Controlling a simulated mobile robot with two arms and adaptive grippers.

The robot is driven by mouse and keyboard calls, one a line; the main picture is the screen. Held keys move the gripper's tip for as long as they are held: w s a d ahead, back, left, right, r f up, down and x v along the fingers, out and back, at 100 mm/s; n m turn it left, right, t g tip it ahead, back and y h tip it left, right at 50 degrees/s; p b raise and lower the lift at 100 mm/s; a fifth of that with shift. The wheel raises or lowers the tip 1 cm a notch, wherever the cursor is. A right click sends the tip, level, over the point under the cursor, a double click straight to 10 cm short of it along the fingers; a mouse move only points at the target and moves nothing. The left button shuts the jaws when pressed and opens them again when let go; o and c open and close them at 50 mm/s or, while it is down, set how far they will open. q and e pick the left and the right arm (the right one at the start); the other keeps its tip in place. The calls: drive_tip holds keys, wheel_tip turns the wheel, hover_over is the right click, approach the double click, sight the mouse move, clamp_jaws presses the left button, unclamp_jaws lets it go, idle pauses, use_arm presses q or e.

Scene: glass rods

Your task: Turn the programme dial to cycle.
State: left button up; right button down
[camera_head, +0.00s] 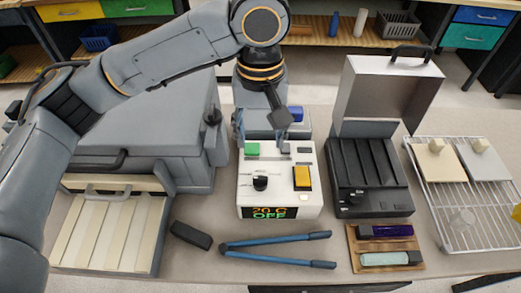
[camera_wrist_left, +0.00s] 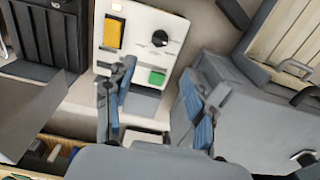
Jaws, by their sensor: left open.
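The programme dial (camera_head: 260,182) is a round black knob on the front of a white control box (camera_head: 279,207). In the left wrist view the dial (camera_wrist_left: 160,38) shows on the white panel (camera_wrist_left: 138,50), beyond my fingertips. The box's display (camera_head: 268,212) reads "20 C" and "OFF". A green button (camera_head: 252,149) and a yellow switch (camera_head: 302,177) sit on the same panel. My left gripper (camera_head: 264,132) is open and empty over the back edge of the box, apart from the dial. Its blue-padded fingers (camera_wrist_left: 154,92) are spread in the wrist view. My right gripper is not in view.
A grey lidded machine (camera_head: 150,130) stands left of the box, and a black case with an open lid (camera_head: 370,175) stands right. Blue-handled pliers (camera_head: 277,245) lie in front. A wire rack (camera_head: 480,210) is far right, and a wooden tray (camera_head: 352,262) holds two tubes.

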use_arm(q)
hover_over(260, 178)
wheel_tip(260, 178, down, 7)
drive_tip(key=shift+s+r+p, duration=0.15)
drive_tip(key=shift+p, duration=0.25)
drive_tip(key=f, duration=0.6)
drive_tip(key=shift+w+f+p, duration=0.2)
drive_tip(key=shift+f+p, duration=0.1)
drive_tip(key=shift+f, duration=0.15)
drive_tip(key=shift+c, duration=1.1)
clamp_jaws()
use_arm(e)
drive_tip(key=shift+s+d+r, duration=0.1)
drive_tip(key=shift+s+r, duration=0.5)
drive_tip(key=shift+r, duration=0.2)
